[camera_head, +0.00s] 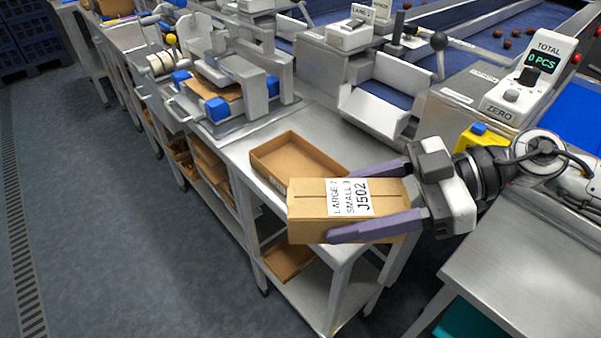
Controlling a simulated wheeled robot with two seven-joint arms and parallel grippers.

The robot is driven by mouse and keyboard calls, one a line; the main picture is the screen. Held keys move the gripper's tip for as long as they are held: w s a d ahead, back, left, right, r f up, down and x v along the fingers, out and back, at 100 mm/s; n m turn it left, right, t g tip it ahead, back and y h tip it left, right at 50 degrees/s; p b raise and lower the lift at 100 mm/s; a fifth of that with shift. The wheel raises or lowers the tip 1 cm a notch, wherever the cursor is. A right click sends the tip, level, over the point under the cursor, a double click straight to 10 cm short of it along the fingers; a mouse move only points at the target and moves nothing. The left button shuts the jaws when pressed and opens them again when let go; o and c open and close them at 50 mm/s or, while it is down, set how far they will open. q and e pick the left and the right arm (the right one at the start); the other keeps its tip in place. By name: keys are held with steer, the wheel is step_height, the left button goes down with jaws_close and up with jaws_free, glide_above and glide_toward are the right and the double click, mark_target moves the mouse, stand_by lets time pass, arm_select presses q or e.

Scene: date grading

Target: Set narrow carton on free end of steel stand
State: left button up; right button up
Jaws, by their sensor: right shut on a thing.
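The narrow carton (305,213) is a closed brown box with a white label reading "LARGE 7 SMALL 3 J502". My right gripper (352,203) is shut on it, with one purple finger along each long side. The carton is at the near end of the steel stand (238,152) and hides part of its top. I cannot tell whether its base touches the steel. An open, empty brown carton (283,150) sits on the stand just behind it. My left gripper is not in view.
Behind the stand is a machine with blue blocks (216,108) and a brown piece. A metal chute (385,95) and a counter reading "0 PCS" (541,62) stand to the right. Brown trays (288,258) lie on the lower shelf. The floor at left is clear.

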steer(key=b, duration=0.1)
glide_above(344, 251)
steer(key=shift+m+t, duration=0.4)
step_height(344, 251, down, 5)
steer(key=shift+f, duration=0.2)
step_height(344, 251, down, 4)
steer(key=shift+f+b, duration=0.15)
steer(key=shift+b, duration=0.3)
steer(key=o, duration=1.2)
steer(key=shift+o, duration=0.2)
